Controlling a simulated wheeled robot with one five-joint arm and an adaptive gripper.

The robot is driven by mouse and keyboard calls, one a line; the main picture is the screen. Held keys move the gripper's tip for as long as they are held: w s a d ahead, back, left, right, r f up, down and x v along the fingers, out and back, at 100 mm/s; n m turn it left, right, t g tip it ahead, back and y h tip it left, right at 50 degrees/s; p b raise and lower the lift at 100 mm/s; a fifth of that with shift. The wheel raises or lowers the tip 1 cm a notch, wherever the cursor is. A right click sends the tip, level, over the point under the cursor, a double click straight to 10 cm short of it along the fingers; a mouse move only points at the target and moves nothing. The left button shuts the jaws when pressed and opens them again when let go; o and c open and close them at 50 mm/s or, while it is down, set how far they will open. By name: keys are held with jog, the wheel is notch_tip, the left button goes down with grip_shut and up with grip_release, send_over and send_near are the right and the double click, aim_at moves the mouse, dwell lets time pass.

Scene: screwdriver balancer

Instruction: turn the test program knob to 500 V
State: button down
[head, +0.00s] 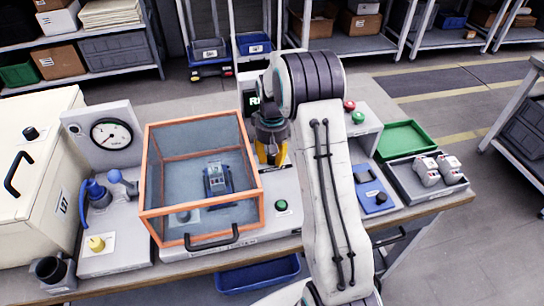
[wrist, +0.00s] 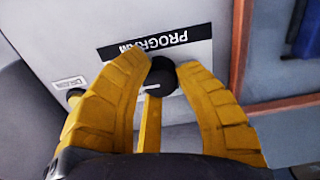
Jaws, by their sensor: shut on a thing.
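The test program knob (wrist: 162,80) is black and round, on a grey panel below an upside-down PROGRAM label (wrist: 155,46) in the wrist view. A small pale mark shows at its lower left edge; no voltage figures are readable. My gripper (wrist: 165,72) has yellow fingers, one on each side of the knob, shut on it. A third yellow finger reaches up from below. In the head view my gripper (head: 271,152) is at the panel behind the orange-framed box, and the knob is hidden there.
A clear box with an orange frame (head: 148,178) stands left of my gripper, with a blue device (head: 217,180) inside. A green button (head: 281,205) is in front. A gauge (head: 111,134) is at left; a green tray (head: 405,140) and a grey tray (head: 402,182) are at right.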

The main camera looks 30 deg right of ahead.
jog(key=shift+s+f+m, duration=0.1)
jog(key=shift+m, duration=0.3)
jog(key=c, duration=0.9)
grip_release()
jog(key=shift+o, duration=0.2)
notch_tip(320, 180, up, 12)
dwell(0.5)
